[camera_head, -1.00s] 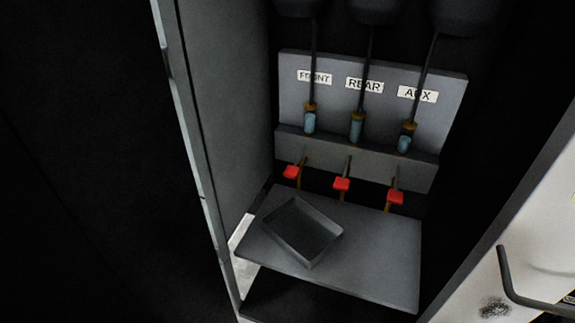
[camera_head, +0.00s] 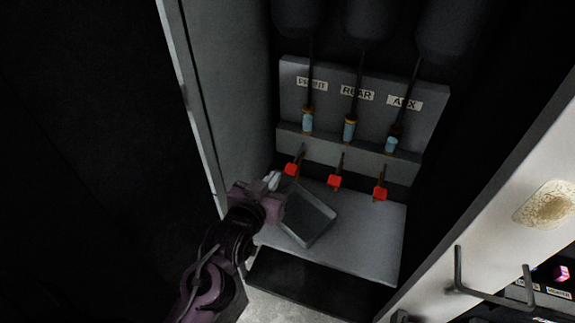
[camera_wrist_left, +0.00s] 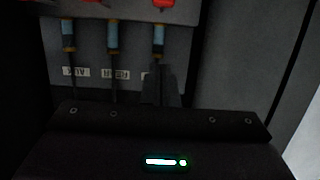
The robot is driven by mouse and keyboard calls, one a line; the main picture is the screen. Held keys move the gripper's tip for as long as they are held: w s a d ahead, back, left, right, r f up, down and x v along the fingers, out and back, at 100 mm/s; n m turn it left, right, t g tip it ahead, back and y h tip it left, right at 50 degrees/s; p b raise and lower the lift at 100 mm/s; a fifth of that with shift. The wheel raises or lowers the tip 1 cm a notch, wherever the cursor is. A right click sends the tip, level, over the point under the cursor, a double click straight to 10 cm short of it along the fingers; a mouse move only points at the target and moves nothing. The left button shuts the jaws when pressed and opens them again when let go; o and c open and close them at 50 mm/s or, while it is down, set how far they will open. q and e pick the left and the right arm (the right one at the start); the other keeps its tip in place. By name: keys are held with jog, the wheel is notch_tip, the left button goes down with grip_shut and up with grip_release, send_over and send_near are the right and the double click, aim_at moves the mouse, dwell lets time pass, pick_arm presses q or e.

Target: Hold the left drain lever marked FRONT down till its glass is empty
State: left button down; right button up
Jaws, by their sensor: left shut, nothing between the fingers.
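The FRONT drain lever has a red tip (camera_head: 291,170) and is the leftmost of three red-tipped levers under the panel. Its glass (camera_head: 307,121) holds blue liquid. In the left wrist view, which is upside down, the FRONT glass (camera_wrist_left: 158,42) is the rightmost one and a red lever tip (camera_wrist_left: 163,3) shows at the top edge. My left gripper (camera_head: 274,181) is shut and empty, just left of and slightly below the FRONT lever. I cannot tell whether they touch. In the wrist view its fingers (camera_wrist_left: 165,82) cover most of the FRONT label. My right gripper is not in view.
The REAR lever (camera_head: 335,182) and AUX lever (camera_head: 380,190) stand to the right. A grey cabinet wall (camera_head: 235,90) rises close on the left. A pale door with a handle (camera_head: 490,298) is at right.

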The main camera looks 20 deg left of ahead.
pick_arm(q)
jog(key=shift+w+f, duration=0.1)
jog(key=shift+w, duration=0.05)
jog(key=p, duration=0.3)
send_over(287, 170)
jog(key=s, duration=0.2)
notch_tip(287, 170, down, 2)
jog(key=f+p, duration=0.1)
jog(key=f, duration=0.3)
jog(key=shift+d+f+p, duration=0.1)
jog(key=shift+d+p, duration=0.25)
jog(key=shift+d, duration=0.05)
jog(key=shift+w+f, duration=0.1)
